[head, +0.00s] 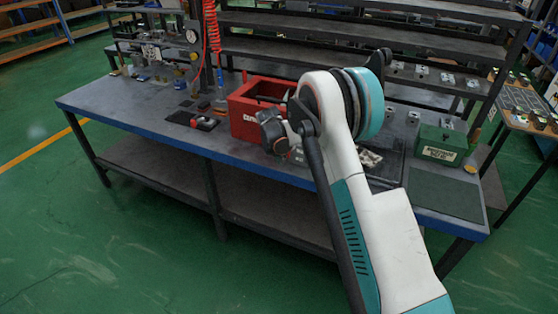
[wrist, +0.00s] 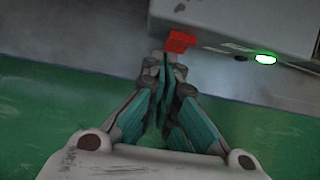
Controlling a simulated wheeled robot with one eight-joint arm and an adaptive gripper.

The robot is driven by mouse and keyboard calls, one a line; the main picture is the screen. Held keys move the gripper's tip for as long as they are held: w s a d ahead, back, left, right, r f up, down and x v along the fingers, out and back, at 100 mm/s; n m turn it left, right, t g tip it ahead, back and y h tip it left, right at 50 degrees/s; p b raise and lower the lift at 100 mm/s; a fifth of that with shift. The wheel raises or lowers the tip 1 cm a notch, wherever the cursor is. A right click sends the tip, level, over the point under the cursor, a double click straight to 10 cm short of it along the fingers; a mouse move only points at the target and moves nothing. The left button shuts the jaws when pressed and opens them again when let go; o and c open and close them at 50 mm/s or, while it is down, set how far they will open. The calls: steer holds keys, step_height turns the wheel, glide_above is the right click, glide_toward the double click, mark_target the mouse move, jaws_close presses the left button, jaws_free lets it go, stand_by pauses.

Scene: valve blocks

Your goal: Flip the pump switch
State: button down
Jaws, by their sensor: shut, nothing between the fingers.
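In the wrist view, a small red switch piece (wrist: 178,41) sticks out from the lower front edge of a grey box (wrist: 245,20). A lit green lamp (wrist: 265,58) glows on the box to the right of it. My gripper (wrist: 168,62) is shut and empty, its fingertips just below the red piece in the picture. They look very close to it, but I cannot tell whether they touch. In the head view my arm covers this spot, and neither the switch nor the fingertips can be made out.
In the head view, a long workbench (head: 150,103) carries a red open box (head: 246,124) left of my arm and a green box (head: 441,144) at the right. Dark shelves (head: 285,43) stand behind. The green floor (head: 110,240) in front is clear.

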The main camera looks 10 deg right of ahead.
steer(key=shift+f, duration=0.1)
steer(key=shift+w+d+f+t+h+b, duration=0.2)
steer(key=shift+f+t+h+b, duration=0.15)
steer(key=shift+b, duration=0.35)
steer(key=shift+r, duration=0.15)
